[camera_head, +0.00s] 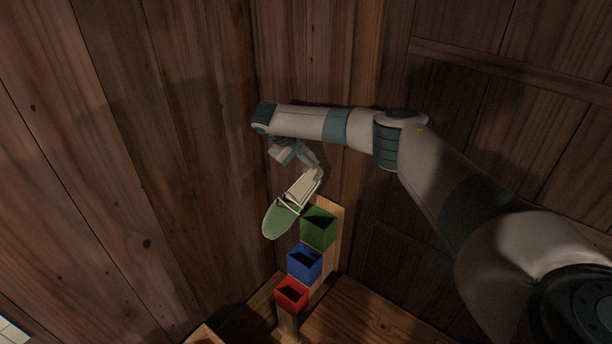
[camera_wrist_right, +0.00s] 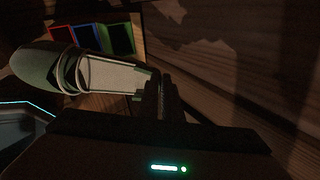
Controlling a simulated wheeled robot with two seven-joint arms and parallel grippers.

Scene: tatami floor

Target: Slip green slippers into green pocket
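A green slipper (camera_head: 281,219) with a pale insole hangs from my right gripper (camera_head: 318,174), toe down and to the left. In the right wrist view the slipper (camera_wrist_right: 100,75) is gripped at its heel end by the dark fingers of the right gripper (camera_wrist_right: 158,92). Only one slipper is visible. The green pocket (camera_head: 318,231) is the top one on a wooden stand; the slipper is beside it on the left, apparently above its level. The green pocket (camera_wrist_right: 119,39) also shows in the right wrist view, beyond the slipper. My left gripper is not in view.
Below the green pocket are a blue pocket (camera_head: 304,264) and a red pocket (camera_head: 291,295) on the same wooden stand (camera_head: 331,262). Plank walls (camera_head: 170,150) meet in a corner close behind the stand. A wooden edge (camera_head: 204,336) shows at the bottom.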

